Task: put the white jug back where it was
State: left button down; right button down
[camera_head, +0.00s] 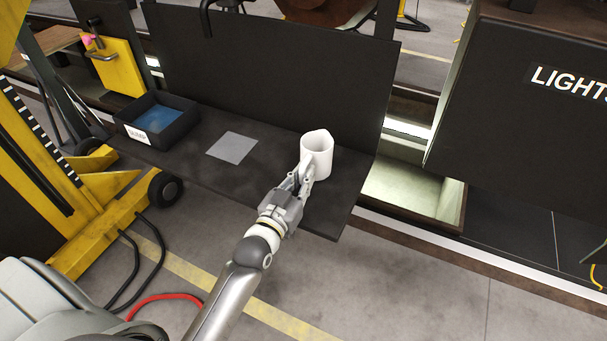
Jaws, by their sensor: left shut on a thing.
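The white jug (318,152) is upright at the right part of the dark shelf (190,170). My left gripper (304,172) is shut on the near left side of the jug, where its handle seems to be. The fingers hide that part of the jug. I cannot tell whether the jug's base touches the shelf or is just above it. A flat grey square (232,147) lies on the shelf to the left of the jug. My right gripper is not in view.
A black bin (182,130) with blue inside and a white label stands at the shelf's left end. A dark upright panel (270,70) closes the shelf's back. A yellow wheeled lift (100,205) stands at the left. A dark "LIGHTS" panel (520,110) is at the right.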

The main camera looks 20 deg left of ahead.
pick_arm(q)
jog(key=shift+w, duration=0.1)
jog(key=shift+f, duration=0.15)
jog(key=c, duration=1.5)
grip_release()
